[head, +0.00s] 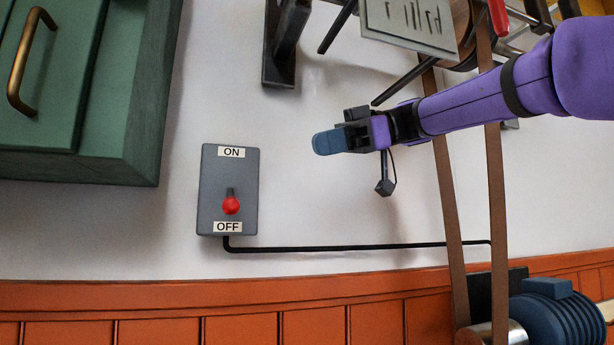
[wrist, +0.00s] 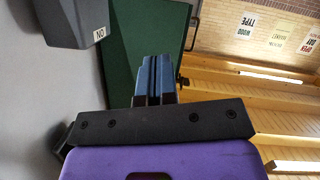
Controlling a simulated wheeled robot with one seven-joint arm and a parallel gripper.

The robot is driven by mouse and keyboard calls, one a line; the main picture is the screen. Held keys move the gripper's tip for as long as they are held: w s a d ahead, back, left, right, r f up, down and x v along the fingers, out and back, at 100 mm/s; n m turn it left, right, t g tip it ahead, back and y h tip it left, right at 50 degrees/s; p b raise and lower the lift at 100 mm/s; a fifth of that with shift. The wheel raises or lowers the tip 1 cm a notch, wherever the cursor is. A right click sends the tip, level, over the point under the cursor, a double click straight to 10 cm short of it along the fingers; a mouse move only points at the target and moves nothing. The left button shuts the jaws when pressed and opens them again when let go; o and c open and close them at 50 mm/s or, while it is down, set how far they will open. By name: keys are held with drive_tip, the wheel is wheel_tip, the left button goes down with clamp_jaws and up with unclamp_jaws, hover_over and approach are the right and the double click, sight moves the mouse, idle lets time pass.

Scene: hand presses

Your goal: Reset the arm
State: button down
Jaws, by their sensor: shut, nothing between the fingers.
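My purple arm reaches in from the right in the head view. My gripper (head: 322,143) has blue fingers pressed together with nothing between them. It hangs in front of the white wall, up and to the right of a grey switch box (head: 245,185) and apart from it. The box has an ON label at the top and an OFF label at the bottom. Its red-knobbed lever (head: 231,205) points down, near OFF. In the wrist view my gripper (wrist: 155,62) is also shut, and part of the switch box (wrist: 82,20) shows at the upper left with its ON label.
A green cabinet (head: 130,90) with a brass handle is at the upper left. A black cable (head: 350,247) runs right from the box to brown belts (head: 446,190) and a blue motor (head: 555,318). Dark brackets and machine parts are above. The wall around my gripper is mostly clear.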

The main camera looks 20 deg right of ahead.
drive_tip(key=s+d+f+m+t+h, duration=0.1)
drive_tip(key=s+d+f+m+h, duration=0.2)
drive_tip(key=f, duration=0.9)
drive_tip(key=s+d+f+m+t+h, duration=0.1)
drive_tip(key=s+d+f+m+h, duration=0.3)
drive_tip(key=f+m, duration=0.6)
drive_tip(key=s+d+f+m+t+h, duration=0.2)
drive_tip(key=s+d+f+m+h, duration=0.2)
drive_tip(key=f, duration=1)
drive_tip(key=s+m+h, duration=0.3)
drive_tip(key=s, duration=0.2)
drive_tip(key=shift+f+h, duration=0.25)
drive_tip(key=shift+h, duration=0.05)
